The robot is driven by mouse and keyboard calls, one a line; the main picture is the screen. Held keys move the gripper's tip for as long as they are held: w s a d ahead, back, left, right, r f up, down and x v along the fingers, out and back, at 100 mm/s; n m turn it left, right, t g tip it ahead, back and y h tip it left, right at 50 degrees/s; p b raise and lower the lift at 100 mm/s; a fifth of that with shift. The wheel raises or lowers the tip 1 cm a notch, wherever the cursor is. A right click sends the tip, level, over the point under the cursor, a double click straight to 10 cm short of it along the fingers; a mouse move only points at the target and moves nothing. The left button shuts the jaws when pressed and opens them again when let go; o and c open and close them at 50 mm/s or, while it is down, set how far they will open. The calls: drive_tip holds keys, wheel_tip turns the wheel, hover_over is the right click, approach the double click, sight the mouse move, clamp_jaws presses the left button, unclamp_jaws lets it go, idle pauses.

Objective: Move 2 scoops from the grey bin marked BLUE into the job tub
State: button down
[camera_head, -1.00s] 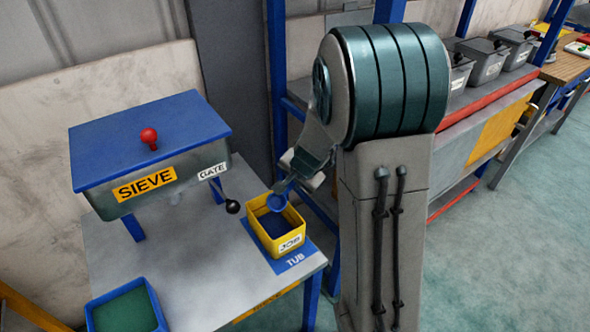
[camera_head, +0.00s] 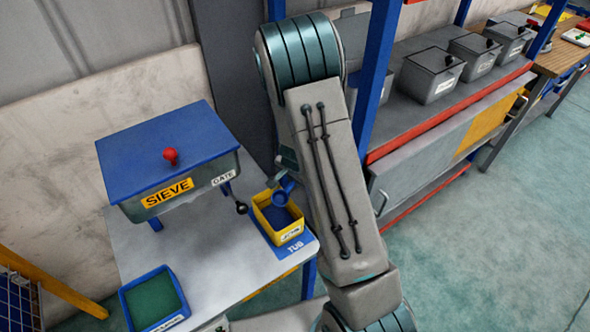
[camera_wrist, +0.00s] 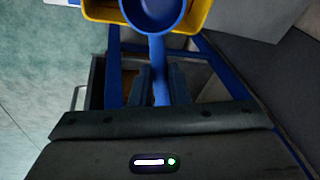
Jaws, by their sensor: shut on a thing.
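The yellow job tub (camera_head: 299,232) stands on a blue mat marked TUB, with dark blue material inside. A blue scoop (camera_head: 281,194) is over its far right part. In the wrist view my gripper (camera_wrist: 160,88) is shut on the handle of the scoop (camera_wrist: 153,10), whose bowl is at the tub's rim (camera_wrist: 100,12). Whether the bowl holds anything cannot be told. Grey lidded bins (camera_head: 428,80) stand on the shelf to the right; their labels are too small to read. My arm hides part of the shelf.
The sieve box (camera_head: 165,190) with a blue lid and a gate lever (camera_head: 241,208) stands left of the tub. A blue tray with green contents (camera_head: 152,299) sits at the table's front left. A blue shelf post (camera_head: 376,75) rises right of my arm.

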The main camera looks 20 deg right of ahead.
drive_tip(key=shift+r+g+p, duration=0.5)
drive_tip(key=shift+p, duration=1.9)
drive_tip(key=shift+f+h+b, duration=0.3)
drive_tip(key=shift+f+b, duration=0.25)
drive_tip(key=shift+b, duration=0.1)
drive_tip(key=shift+r+g+h, duration=0.35)
drive_tip(key=shift+g+h, duration=0.05)
drive_tip(key=shift+g, duration=0.1)
drive_tip(key=shift+r+g+h, duration=0.15)
drive_tip(key=shift+g+h, duration=0.15)
drive_tip(key=shift+g, duration=0.1)
